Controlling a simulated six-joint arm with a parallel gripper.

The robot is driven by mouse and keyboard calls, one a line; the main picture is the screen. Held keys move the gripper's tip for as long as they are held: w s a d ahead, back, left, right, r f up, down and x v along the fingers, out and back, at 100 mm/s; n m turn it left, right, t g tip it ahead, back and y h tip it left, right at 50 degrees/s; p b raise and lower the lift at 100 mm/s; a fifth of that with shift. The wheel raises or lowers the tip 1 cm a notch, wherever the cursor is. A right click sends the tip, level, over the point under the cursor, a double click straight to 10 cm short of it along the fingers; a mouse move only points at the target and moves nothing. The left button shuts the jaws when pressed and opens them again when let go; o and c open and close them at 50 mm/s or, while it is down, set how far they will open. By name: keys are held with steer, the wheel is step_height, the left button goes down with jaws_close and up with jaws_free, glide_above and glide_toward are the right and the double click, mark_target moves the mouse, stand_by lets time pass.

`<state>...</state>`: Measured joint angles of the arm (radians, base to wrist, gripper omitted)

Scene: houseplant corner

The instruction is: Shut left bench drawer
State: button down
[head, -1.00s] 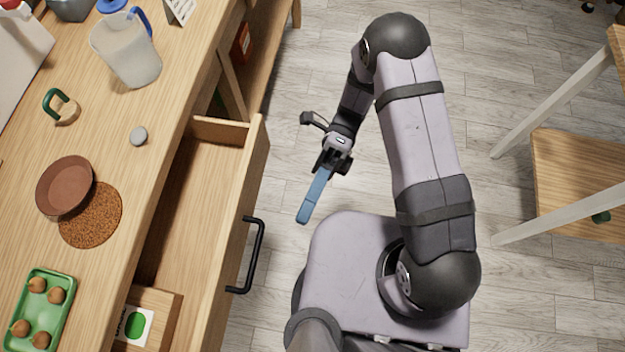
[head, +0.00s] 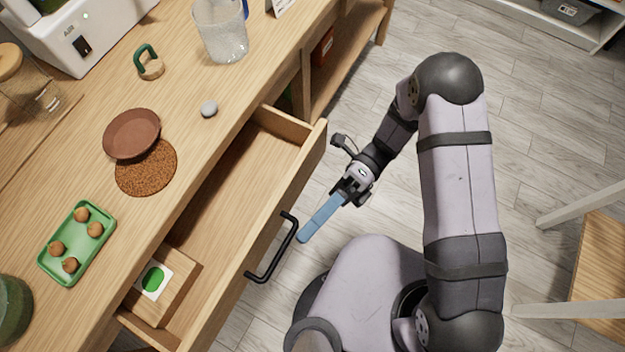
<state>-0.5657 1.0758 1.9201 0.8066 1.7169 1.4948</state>
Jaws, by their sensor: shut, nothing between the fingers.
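The left bench drawer (head: 222,208) stands pulled out from the wooden bench. Its black bar handle (head: 276,252) faces my arm. A small wooden box (head: 170,290) with a green-dot label lies inside at the drawer's near end. My gripper (head: 303,238) is shut, with its blue fingers together and nothing in them. In this view its tips show just right of the handle. I cannot tell whether they touch it or how their heights compare.
On the bench top (head: 80,175) are a brown saucer (head: 132,132), a cork mat (head: 146,172), a green tray (head: 50,262) with several small brown bulbs, a grey pebble (head: 209,108), a green-handled stamp-like tool (head: 150,65) and a clear jug (head: 221,35). Bare floor (head: 375,75) lies right of the drawer.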

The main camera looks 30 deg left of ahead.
mark_target(264, 203)
steer(key=shift+a, duration=0.15)
steer(key=a, duration=1.4)
steer(key=shift+a+f+b, duration=0.1)
steer(key=shift+a+b, duration=0.15)
steer(key=shift+b, duration=0.15)
steer(key=shift+a+r, duration=0.2)
steer(key=shift+a, duration=0.65)
steer(key=shift+d+f+p, duration=0.1)
steer(key=shift+d+p, duration=0.25)
steer(key=shift+d, duration=0.2)
steer(key=d, duration=0.2)
steer(key=w+d+f+p, duration=0.1)
steer(key=shift+d, duration=0.3)
steer(key=b+v, duration=0.2)
steer(key=v, duration=0.5)
steer(key=shift+w, duration=0.2)
steer(key=shift+v, duration=0.85)
